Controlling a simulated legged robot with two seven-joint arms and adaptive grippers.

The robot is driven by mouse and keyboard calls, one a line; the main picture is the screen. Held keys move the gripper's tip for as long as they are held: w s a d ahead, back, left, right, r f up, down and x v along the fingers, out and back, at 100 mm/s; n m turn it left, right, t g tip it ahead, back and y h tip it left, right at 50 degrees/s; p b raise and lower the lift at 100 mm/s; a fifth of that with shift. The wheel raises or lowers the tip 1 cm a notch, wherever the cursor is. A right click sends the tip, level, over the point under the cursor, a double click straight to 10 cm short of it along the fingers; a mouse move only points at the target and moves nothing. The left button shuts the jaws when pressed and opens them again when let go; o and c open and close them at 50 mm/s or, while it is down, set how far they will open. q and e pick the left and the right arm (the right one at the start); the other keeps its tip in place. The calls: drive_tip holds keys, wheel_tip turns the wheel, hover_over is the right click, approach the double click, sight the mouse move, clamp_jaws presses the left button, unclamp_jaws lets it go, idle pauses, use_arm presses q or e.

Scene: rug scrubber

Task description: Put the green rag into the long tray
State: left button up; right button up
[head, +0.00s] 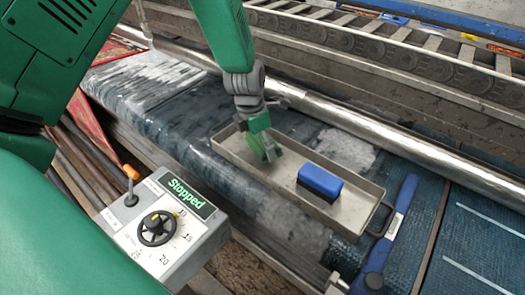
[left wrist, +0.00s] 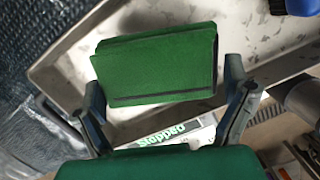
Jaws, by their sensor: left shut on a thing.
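The green rag (head: 266,151) is folded into a block and held in my left gripper (head: 262,138), at the left part of the long tray. In the left wrist view the rag (left wrist: 160,68) shows between the two fingers of the left gripper (left wrist: 166,92), which is shut on it. The long tray (head: 360,207) is a shallow grey metal tray; its floor and rim (left wrist: 60,48) lie behind the rag in the wrist view. I cannot tell whether the rag touches the tray floor. My right gripper is not in view.
A blue brush (head: 320,181) stands in the tray, right of the rag. A blue-handled tool (head: 391,232) lies right of the tray. A control box (head: 165,225) reading "Stopped" stands in front. A metal roller (head: 400,147) runs behind the tray.

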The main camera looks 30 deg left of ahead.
sight(252, 143)
use_arm(q)
drive_tip(key=f, duration=0.2)
drive_tip(key=shift+a+f, duration=0.25)
drive_tip(key=shift+f, duration=0.15)
drive_tip(key=shift+a+f, duration=0.15)
drive_tip(key=shift+f, duration=0.2)
drive_tip(key=o, duration=0.8)
drive_tip(key=shift+s, duration=0.1)
drive_tip(key=shift+d, duration=0.2)
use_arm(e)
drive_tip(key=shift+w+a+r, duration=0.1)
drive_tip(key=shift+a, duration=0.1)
use_arm(q)
drive_tip(key=shift+r, duration=0.15)
drive_tip(key=r, duration=0.3)
drive_tip(key=s+r, duration=0.1)
drive_tip(key=r, duration=0.3)
drive_tip(key=a+r, duration=0.1)
drive_tip(key=r, duration=0.3)
drive_tip(key=shift+s, duration=0.2)
drive_tip(key=shift+s+r, duration=0.1)
drive_tip(key=shift+r, duration=0.3)
